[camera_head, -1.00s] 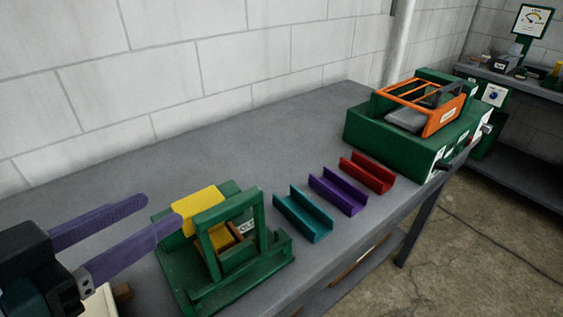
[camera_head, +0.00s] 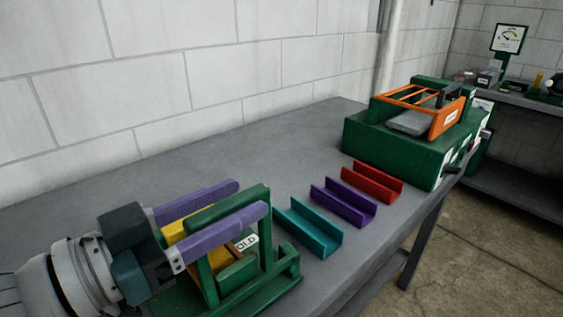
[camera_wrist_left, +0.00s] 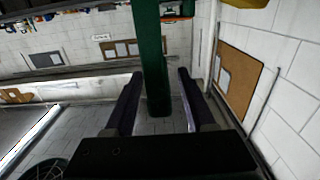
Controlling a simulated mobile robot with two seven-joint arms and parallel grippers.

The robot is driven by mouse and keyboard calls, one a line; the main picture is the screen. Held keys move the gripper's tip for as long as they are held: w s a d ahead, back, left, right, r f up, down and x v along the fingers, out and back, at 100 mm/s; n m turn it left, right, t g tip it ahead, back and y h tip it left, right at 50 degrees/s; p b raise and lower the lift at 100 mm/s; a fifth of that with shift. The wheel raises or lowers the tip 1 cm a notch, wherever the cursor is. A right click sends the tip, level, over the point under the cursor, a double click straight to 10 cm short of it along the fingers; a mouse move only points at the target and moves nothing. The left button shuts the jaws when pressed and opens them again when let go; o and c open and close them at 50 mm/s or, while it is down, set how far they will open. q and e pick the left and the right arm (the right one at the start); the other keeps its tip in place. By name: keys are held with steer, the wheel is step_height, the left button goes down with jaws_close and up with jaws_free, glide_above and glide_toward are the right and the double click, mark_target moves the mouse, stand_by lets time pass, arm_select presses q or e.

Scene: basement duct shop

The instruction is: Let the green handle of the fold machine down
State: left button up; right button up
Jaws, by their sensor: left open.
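The fold machine (camera_head: 283,278) is a green frame at the front of the bench in the head view, with a partly hidden label ending in "OLD". Its green handle (camera_head: 230,205) stands raised, with its bar across the top. My left gripper (camera_head: 253,198) has purple fingers and is open, one finger on each side of the bar. In the left wrist view the green handle (camera_wrist_left: 154,60) runs between the two fingers of the left gripper (camera_wrist_left: 157,72), with gaps visible on both sides. A yellow piece (camera_head: 176,230) on the machine is partly hidden by the gripper. My right gripper is out of view.
Teal (camera_head: 308,228), purple (camera_head: 344,203) and red (camera_head: 372,182) channels lie in a row right of the machine. A green machine with an orange frame (camera_head: 445,120) stands farther back. The grey bench (camera_head: 255,145) is clear along the wall.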

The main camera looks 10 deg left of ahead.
arm_select(q)
steer(key=shift+x, duration=0.8)
jaws_close()
stand_by(0.9)
